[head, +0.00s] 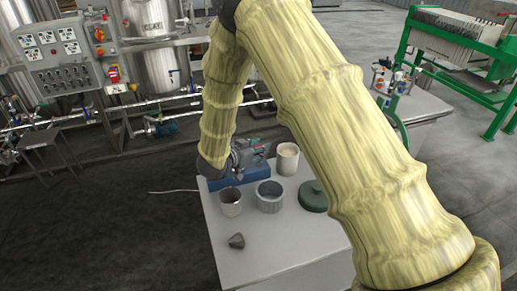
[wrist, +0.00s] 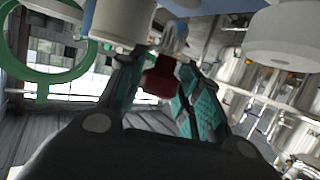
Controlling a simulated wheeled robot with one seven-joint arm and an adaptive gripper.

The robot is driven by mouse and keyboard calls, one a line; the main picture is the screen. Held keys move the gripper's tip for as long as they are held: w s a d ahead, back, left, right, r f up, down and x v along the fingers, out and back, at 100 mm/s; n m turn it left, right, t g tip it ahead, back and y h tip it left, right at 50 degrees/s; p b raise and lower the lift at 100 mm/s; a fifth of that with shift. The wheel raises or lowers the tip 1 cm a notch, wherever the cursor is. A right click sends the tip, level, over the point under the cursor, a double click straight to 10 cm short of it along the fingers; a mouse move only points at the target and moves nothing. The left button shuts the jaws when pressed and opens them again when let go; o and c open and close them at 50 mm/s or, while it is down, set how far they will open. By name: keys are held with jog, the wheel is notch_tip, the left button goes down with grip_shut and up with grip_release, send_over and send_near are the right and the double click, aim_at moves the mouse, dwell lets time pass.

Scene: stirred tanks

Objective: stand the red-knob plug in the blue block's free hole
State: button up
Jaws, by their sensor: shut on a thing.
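The blue block (head: 255,176) stands at the far left of the grey table, partly hidden behind my gripper (head: 245,155). In the wrist view my gripper (wrist: 158,85) has its teal fingers shut on the red knob (wrist: 158,80) of the plug. The plug's pale, shiny stem (wrist: 174,38) points towards blue surfaces at the top of that view. I cannot tell whether the stem is in a hole or above the block. The block's holes are hidden in the head view.
On the table (head: 270,255) stand a cream-filled cup (head: 287,163), a grey cup (head: 230,208), a grey pot (head: 270,201) and a green round lid (head: 313,197). A dark cone (head: 237,241) lies near the front. The table's front left is otherwise clear.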

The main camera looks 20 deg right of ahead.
jog(key=shift+f+b, duration=0.75)
jog(key=shift+f, duration=0.9)
jog(key=shift+r, duration=0.2)
jog(key=shift+r+p, duration=1.15)
jog(key=shift+r, duration=0.2)
jog(key=shift+p, duration=0.35)
dwell(1.4)
jog(key=shift+f+b, duration=0.7)
jog(key=shift+f, duration=0.8)
dwell(0.5)
jog(key=o, duration=1.2)
jog(key=shift+f, duration=0.1)
